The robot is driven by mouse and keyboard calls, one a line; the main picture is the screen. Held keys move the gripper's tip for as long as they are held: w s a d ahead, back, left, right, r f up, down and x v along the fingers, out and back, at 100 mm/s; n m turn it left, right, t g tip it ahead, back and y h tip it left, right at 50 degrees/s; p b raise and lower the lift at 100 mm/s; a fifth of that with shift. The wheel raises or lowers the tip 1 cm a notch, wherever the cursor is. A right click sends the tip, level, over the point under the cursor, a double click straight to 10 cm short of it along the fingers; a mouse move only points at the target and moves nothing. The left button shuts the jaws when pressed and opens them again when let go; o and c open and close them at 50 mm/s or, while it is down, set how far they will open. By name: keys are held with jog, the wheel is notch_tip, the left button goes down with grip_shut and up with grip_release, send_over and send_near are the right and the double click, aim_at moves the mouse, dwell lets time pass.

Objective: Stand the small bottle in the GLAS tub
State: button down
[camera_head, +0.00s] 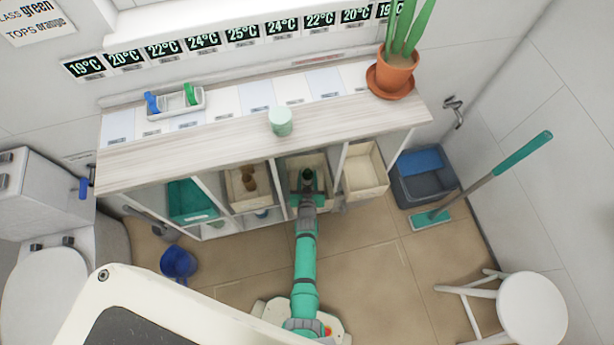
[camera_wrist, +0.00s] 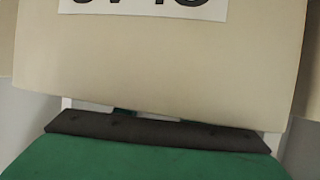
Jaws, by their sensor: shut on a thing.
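My gripper (camera_head: 307,188) is at the end of my green arm, at the third compartment of the shelf unit, over the front part of a cream tub. It is shut on a small dark green thing (camera_head: 307,174), which I take to be the small bottle; its shape is mostly hidden. The tub (camera_head: 322,163) shows partly around my gripper. In the wrist view a cream tub front (camera_wrist: 170,65) is close, with a cropped, upside-down label (camera_wrist: 150,8) whose letters fit GLAS. Dark and green shapes fill the lower wrist view; I cannot tell the fingertips there.
A cream tub (camera_head: 233,194) with brown bottles (camera_head: 248,178) is left of my gripper, a teal bin (camera_head: 185,200) further left. An empty-looking cream tub (camera_head: 366,180) is right. A mint cup (camera_head: 280,121) stands on the top above. A stool (camera_head: 532,308) stands at lower right.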

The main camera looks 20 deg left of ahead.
jog(key=shift+f, duration=0.15)
jog(key=c, duration=1.2)
grip_release()
jog(key=shift+o, duration=0.2)
